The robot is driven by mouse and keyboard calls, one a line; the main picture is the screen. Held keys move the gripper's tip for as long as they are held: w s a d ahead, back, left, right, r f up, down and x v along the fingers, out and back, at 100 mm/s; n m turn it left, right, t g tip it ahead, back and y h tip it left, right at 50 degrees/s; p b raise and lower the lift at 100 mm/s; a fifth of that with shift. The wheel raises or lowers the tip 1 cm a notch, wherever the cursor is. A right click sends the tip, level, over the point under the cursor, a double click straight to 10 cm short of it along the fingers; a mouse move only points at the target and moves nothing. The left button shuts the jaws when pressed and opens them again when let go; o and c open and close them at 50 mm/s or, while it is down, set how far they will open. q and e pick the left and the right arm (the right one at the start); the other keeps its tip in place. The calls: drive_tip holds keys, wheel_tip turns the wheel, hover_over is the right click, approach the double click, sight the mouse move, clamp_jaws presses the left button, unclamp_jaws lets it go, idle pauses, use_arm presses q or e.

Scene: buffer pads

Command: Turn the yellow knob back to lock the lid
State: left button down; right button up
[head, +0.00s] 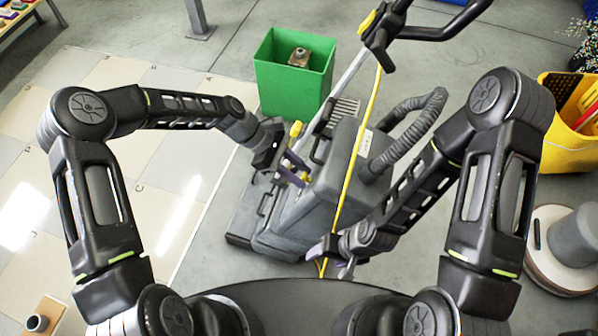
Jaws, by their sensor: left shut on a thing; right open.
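The grey floor-cleaning machine (285,222) stands on the floor in the middle, its lid (337,165) apparently down. My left gripper (297,170) is at the machine's left side, shut on a small yellow part (303,178) that looks like the yellow knob. The fingers hide much of it, so its turn angle cannot be told. Another small yellow part (296,129) shows just above the gripper. My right gripper (331,252) is open at the machine's near right side, low by a yellow cable. I cannot tell whether it touches the machine.
A green bin (290,88) holding a brownish block (299,57) stands behind the machine. A yellow bucket (570,150) and a round-based grey machine (565,245) are at right. A grey hose (405,125) curves near my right arm. Light tiled floor at left is mostly clear.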

use_arm(q)
drive_tip(key=shift+m, duration=0.3)
drive_tip(key=shift+s+a+f+m+t+h+b, duration=0.15)
drive_tip(key=shift+m+t+h+b, duration=0.75)
drive_tip(key=shift+m+b, duration=1.35)
drive_tip(key=shift+s+a+f+m+t+h+b, duration=0.15)
drive_tip(key=shift+m+t+h+b, duration=0.75)
drive_tip(key=shift+m+b, duration=1.4)
drive_tip(key=shift+s+f+m+t+h+b, duration=0.15)
drive_tip(key=shift+m+t+h+b, duration=0.7)
drive_tip(key=shift+m+b, duration=1.4)
drive_tip(key=c, duration=1.1)
unclamp_jaws()
